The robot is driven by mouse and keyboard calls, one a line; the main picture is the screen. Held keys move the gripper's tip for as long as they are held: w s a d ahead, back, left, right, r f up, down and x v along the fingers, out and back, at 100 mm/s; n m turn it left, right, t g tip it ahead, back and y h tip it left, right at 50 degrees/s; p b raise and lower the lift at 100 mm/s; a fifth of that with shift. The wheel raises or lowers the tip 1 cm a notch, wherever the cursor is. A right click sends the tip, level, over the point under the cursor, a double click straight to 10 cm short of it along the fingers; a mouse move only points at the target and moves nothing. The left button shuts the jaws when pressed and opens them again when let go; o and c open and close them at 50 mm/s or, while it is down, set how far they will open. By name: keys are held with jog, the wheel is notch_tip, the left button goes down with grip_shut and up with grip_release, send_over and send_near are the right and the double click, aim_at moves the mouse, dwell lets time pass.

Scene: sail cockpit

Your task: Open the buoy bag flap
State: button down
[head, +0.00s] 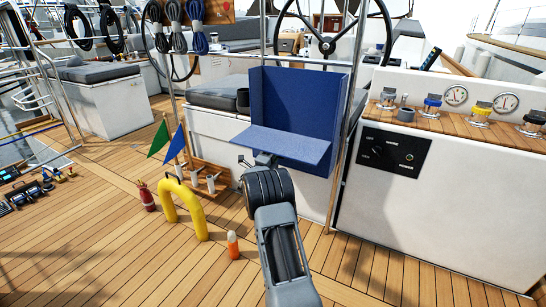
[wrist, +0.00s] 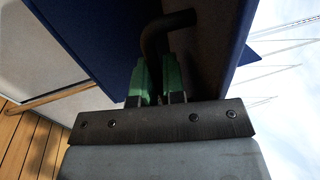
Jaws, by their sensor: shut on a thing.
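The blue buoy bag (head: 305,100) stands upright against the white cockpit seat. Its lighter blue flap (head: 285,146) juts out toward me from the bag's front, lying nearly flat. My gripper (wrist: 158,85) has its green fingers shut on a dark bent handle (wrist: 168,28) beside the blue bag panels in the wrist view. In the head view my arm reaches up to the flap's left part, and the flap hides most of the handle and fingertips.
A yellow horseshoe buoy (head: 166,205), an orange-and-white float (head: 233,245) and a red extinguisher (head: 146,196) stand left of my arm. Green (head: 158,139) and blue (head: 176,144) flags stand in a wooden rack (head: 207,174). A white console (head: 440,210) bounds the right.

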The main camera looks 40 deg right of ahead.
notch_tip(320, 180, up, 2)
jog(key=p, duration=0.4)
jog(key=shift+a+y, duration=0.1)
jog(key=shift+y, duration=0.2)
jog(key=y+p, duration=0.1)
jog(key=p, duration=0.3)
jog(key=shift+a+r+g, duration=0.15)
jog(key=shift+r+g, duration=0.25)
jog(key=shift+s+f, duration=0.1)
jog(key=shift+f, duration=0.05)
jog(key=c, duration=1.5)
grip_release()
jog(key=shift+c, duration=0.2)
jog(key=shift+a, duration=0.1)
jog(key=p+v, duration=0.3)
jog(key=v, duration=1)
jog(key=shift+a, duration=0.3)
jog(key=shift+s, duration=0.15)
